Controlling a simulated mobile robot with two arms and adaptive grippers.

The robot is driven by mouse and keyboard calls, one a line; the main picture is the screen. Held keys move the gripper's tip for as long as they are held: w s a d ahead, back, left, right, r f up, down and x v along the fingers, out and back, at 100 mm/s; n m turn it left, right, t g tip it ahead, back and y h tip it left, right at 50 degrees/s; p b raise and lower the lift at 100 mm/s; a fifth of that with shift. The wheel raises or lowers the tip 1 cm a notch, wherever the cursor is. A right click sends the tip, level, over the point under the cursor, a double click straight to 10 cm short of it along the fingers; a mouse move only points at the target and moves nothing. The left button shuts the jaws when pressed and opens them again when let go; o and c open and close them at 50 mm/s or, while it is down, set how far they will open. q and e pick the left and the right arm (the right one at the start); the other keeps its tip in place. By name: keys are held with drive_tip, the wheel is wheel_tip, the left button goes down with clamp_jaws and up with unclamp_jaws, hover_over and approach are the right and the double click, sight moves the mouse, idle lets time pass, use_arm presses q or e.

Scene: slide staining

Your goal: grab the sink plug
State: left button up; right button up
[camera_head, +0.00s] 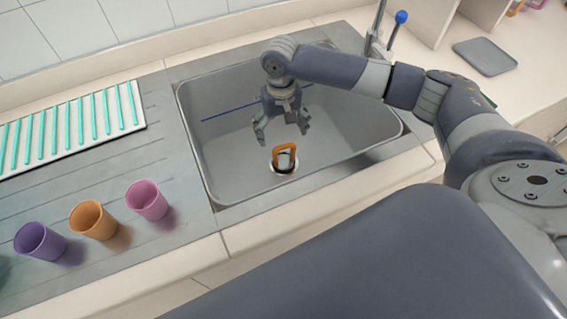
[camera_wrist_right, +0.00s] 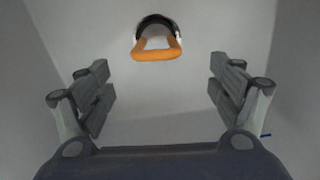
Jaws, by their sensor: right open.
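The sink plug (camera_head: 284,157) sits at the drain on the floor of the grey sink (camera_head: 222,150), with an orange loop handle standing up. In the right wrist view the plug's orange handle (camera_wrist_right: 157,50) shows at the top, in front of a dark round part. My right gripper (camera_head: 281,129) is open and empty inside the sink basin, pointing down, above and apart from the plug. Its two fingers (camera_wrist_right: 161,92) are spread wide in the right wrist view, with the handle beyond their tips. My left gripper is not in view.
A purple cup (camera_head: 40,241), an orange cup (camera_head: 93,220) and a pink cup (camera_head: 147,200) stand on the drainboard left of the sink. A white rack with teal strips (camera_head: 70,125) lies behind them. A tap with a blue knob (camera_head: 401,17) stands behind the sink.

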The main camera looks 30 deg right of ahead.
sight(284, 148)
wheel_tip(284, 148, down, 5)
drive_tip(key=shift+f, duration=0.2)
drive_tip(key=f, duration=0.4)
drive_tip(key=shift+s+d+f, duration=0.15)
drive_tip(key=shift+s+d, duration=0.05)
drive_tip(key=shift+s, duration=0.15)
drive_tip(key=shift+f, duration=0.55)
drive_tip(key=c, duration=1.4)
